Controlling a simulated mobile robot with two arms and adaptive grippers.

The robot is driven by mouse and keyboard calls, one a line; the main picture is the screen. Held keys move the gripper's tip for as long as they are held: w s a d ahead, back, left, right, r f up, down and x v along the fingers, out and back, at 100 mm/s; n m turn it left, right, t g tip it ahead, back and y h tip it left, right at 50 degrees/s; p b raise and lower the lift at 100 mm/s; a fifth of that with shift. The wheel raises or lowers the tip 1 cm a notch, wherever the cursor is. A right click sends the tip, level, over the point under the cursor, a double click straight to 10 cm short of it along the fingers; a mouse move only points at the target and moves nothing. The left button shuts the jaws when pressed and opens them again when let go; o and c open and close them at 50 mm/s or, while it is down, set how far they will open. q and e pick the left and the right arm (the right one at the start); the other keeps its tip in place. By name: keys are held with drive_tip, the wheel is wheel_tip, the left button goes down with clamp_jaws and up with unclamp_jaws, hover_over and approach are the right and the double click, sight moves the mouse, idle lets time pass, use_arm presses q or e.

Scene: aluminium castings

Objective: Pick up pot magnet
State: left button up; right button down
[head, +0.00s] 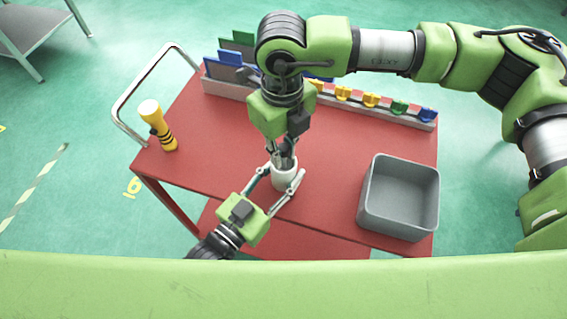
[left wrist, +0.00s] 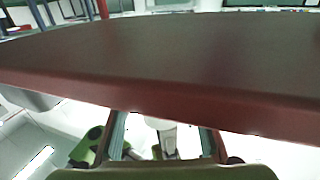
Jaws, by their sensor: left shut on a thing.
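A white cup (head: 284,178) is near the front middle of the red trolley top (head: 225,150) in the head view. My left gripper (head: 286,174) reaches in from the lower left and is shut on the cup, one finger on each side. My right gripper (head: 285,157) points straight down with its fingertips at the cup's mouth; whether they are open or shut is hidden. I cannot make out a pot magnet; the cup's inside is blocked by the right fingers. In the left wrist view a white part, likely the cup (left wrist: 160,123), shows between my left fingers (left wrist: 162,138).
An empty grey bin (head: 373,207) stands at the trolley's front right. A yellow and black tool (head: 157,125) stands at the left by the handle (head: 140,85). Coloured panels (head: 229,57) and a rail of coloured clips (head: 371,100) line the back edge.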

wheel_tip(320, 180, up, 10)
drive_tip(key=shift+r, duration=0.1)
use_arm(q)
drive_tip(key=o, duration=1.2)
drive_tip(key=shift+o, duration=0.2)
drive_tip(key=v, duration=1.2)
drive_tip(key=shift+s+a, duration=0.1)
use_arm(e)
drive_tip(key=shift+s, duration=0.1)
